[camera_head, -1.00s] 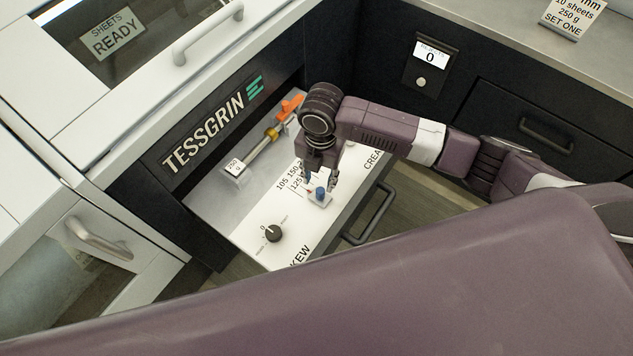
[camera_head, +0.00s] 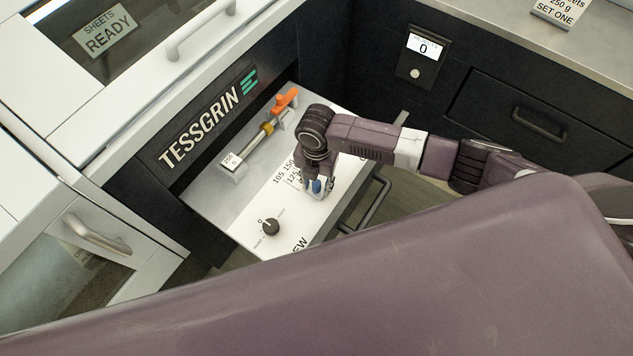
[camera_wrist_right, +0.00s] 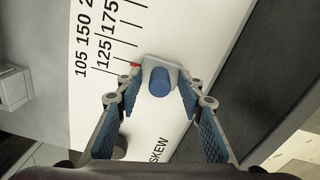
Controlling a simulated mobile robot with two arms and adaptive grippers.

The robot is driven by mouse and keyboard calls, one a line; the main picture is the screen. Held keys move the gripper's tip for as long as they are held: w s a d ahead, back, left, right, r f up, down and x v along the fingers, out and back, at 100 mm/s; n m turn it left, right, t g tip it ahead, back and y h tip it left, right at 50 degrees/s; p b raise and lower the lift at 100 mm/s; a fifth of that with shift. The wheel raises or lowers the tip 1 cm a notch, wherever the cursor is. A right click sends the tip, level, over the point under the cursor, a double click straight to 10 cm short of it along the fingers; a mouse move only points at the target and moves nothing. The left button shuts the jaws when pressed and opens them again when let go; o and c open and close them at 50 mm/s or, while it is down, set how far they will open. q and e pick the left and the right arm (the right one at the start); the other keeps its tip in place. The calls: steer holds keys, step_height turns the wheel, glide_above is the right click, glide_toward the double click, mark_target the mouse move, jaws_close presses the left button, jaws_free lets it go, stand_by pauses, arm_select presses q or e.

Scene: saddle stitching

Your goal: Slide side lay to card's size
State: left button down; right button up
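The side lay is a small pale block (camera_wrist_right: 158,62) with a blue knob (camera_wrist_right: 160,82) and a red pointer (camera_wrist_right: 135,66), on a white panel with a printed scale. The pointer is at the low-number end of the scale, near 105 and 125; the exact mark is unclear. My right gripper (camera_wrist_right: 158,92) is open, its blue-padded fingers on either side of the knob with gaps visible. In the head view the right gripper (camera_head: 318,186) partly hides the knob. The card (camera_head: 561,11) at top right reads 250 g and SET ONE; its size line is cut off. My left gripper is not in view.
A black dial (camera_head: 270,227) marked 0 is on the panel, left of the gripper. A dark handle (camera_head: 370,205) runs along the panel's right edge.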

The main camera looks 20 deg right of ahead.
jaws_close()
steer(key=w+d, duration=0.1)
steer(key=d, duration=0.1)
steer(key=w+d+b, duration=0.1)
steer(key=w+d, duration=0.3)
steer(key=shift+d, duration=0.15)
steer(key=shift+r, duration=0.1)
steer(key=shift+o, duration=0.6)
jaws_free()
step_height(320, 180, up, 12)
